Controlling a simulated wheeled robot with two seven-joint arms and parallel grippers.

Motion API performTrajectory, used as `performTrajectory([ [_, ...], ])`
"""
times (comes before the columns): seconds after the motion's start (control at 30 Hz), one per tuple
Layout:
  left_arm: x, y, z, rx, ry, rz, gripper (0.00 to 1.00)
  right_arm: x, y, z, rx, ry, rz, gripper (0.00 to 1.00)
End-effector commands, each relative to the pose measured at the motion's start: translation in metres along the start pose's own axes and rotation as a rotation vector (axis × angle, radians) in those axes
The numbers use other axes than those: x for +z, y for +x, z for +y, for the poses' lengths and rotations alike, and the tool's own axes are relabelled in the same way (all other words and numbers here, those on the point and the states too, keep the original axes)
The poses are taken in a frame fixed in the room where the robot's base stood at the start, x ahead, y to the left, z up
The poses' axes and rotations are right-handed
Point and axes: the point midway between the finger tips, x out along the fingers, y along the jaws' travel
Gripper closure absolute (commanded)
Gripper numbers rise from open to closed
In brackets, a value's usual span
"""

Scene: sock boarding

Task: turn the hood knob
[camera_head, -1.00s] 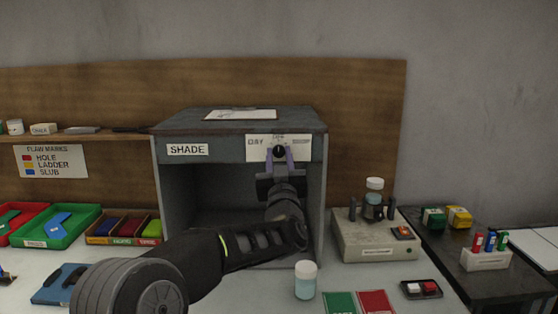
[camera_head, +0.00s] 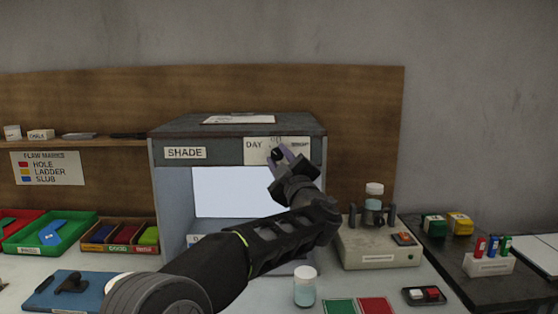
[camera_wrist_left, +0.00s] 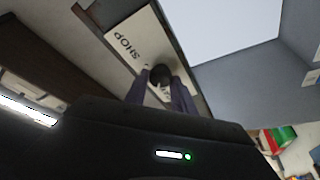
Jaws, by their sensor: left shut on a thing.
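The hood (camera_head: 235,127) is a grey box marked SHADE, standing against the wooden backboard. Its black knob (camera_head: 277,154) sits on a pale label plate (camera_head: 256,146) at the upper right of its front, with DAY printed on the left. My left gripper (camera_head: 284,155) is shut on the knob, with its purple fingers on either side and the wrist tilted. The knob (camera_wrist_left: 161,75) also shows between the fingers in the left wrist view, with SHOP readable on the plate. The hood's inside is lit, with a bright white panel (camera_head: 232,192). My right gripper is not in view.
A beige device (camera_head: 378,246) with a jar (camera_head: 374,190) stands right of the hood. A second jar (camera_head: 305,287) stands in front. Red and green cards, a blue board (camera_head: 68,292) and colored trays (camera_head: 50,236) lie around. My left forearm crosses before the hood.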

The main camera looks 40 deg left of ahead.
Motion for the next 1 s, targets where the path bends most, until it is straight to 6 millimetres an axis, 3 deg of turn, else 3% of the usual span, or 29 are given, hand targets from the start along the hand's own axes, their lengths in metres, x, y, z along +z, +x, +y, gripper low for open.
performTrajectory([
  [0.57,0.0001,0.0001,0.0001,-0.021,-0.051,0.0,1.0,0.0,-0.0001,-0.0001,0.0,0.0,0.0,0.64],
  [0.6,0.0001,0.0001,0.0001,-0.021,-0.051,0.0,0.69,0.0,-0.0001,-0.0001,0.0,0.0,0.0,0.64],
  [0.83,0.0,0.0001,0.0002,-0.021,-0.05,0.0,0.5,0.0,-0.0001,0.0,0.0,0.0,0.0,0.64],
  [1.0,0.0,0.0001,0.0002,-0.021,-0.049,0.0,0.49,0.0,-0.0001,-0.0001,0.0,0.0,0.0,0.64],
])
